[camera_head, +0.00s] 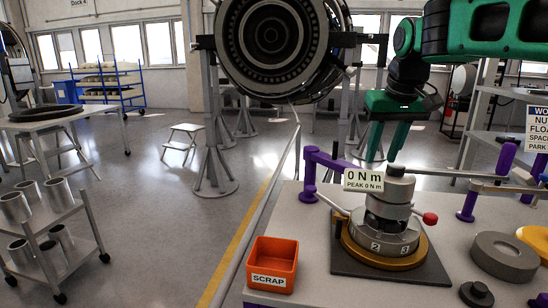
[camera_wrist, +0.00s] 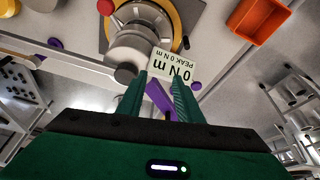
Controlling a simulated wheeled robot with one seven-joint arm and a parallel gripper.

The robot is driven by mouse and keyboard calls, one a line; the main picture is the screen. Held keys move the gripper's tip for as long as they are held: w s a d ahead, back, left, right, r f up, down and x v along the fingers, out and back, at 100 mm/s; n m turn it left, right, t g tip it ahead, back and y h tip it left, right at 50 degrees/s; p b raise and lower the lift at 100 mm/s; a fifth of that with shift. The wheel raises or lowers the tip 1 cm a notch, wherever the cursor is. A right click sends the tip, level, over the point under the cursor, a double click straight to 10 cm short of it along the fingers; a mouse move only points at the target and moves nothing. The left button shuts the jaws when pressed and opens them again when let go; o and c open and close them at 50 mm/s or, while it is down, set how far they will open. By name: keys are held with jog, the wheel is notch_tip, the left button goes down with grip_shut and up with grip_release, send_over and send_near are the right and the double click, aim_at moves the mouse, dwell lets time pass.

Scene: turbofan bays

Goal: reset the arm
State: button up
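My green gripper (camera_head: 382,157) hangs from my green arm at the upper right in the head view, fingers pointing down, behind the torque fixture (camera_head: 385,225). In the wrist view my gripper (camera_wrist: 158,80) has its two fingers apart with nothing held between them. A purple clamp arm (camera_wrist: 160,98) shows through the gap, beyond the fingers. The fixture carries a sign (camera_head: 363,181) reading 0 N m, and this sign (camera_wrist: 173,70) is upside down just past the fingertips in the wrist view.
The workbench (camera_head: 325,280) holds an orange SCRAP bin (camera_head: 272,265), a grey round block (camera_head: 503,257) and purple clamps. A turbofan (camera_head: 275,45) hangs on a stand at the back. A cart with metal cylinders (camera_head: 58,190) stands left. Open floor lies between cart and bench.

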jog(key=s+d+f+m+g, duration=0.1)
jog(key=s+d+f+m, duration=0.1)
jog(key=s+d+f, duration=0.5)
jog(key=s+d+f+m+g, duration=0.1)
jog(key=s+d+f+m, duration=0.1)
jog(key=s+d+f, duration=0.55)
jog(key=s+f+m+g, duration=0.1)
jog(key=s+f, duration=0.2)
jog(key=s, duration=0.6)
jog(key=s+f+m, duration=0.1)
jog(key=s+f, duration=0.3)
jog(key=s, duration=0.4)
jog(key=shift+s+d+f+m+g, duration=0.3)
jog(key=shift+s+d+g, duration=0.05)
jog(key=shift+d+g, duration=0.05)
jog(key=shift+w+f, duration=0.2)
jog(key=shift+w, duration=0.45)
